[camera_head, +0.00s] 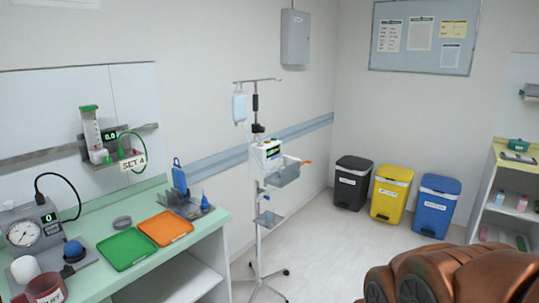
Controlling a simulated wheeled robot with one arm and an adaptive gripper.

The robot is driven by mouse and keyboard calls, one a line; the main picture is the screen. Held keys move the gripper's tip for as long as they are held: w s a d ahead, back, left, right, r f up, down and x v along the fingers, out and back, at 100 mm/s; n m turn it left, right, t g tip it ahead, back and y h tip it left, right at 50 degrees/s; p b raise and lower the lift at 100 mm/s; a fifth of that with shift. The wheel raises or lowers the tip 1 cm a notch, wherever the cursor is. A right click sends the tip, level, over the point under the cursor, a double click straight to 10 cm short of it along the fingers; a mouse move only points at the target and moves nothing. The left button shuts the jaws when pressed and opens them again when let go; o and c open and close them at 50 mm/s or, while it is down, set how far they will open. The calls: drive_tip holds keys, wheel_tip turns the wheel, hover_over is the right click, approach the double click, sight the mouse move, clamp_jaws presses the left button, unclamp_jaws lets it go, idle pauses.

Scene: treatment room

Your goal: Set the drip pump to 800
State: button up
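The drip pump (267,152) is a small white box with a dark display and a little yellow on its front. It is mounted on an upright drip stand (258,235) in the middle of the picture. The digits on its display are too small to read. A pale drip bag (240,107) hangs from the stand's top bar, left of the pole. A grey tray (286,176) with an orange-tipped part sits just below the pump, to its right. My gripper does not show in this view.
A green-topped counter (205,226) with green and orange trays, a gauge unit (28,232) and a wall device labelled SET 4 (108,135) is at left. Black, yellow and blue bins (390,194) stand behind right. Floor around the stand is clear. A brown rounded shape covers the lower right.

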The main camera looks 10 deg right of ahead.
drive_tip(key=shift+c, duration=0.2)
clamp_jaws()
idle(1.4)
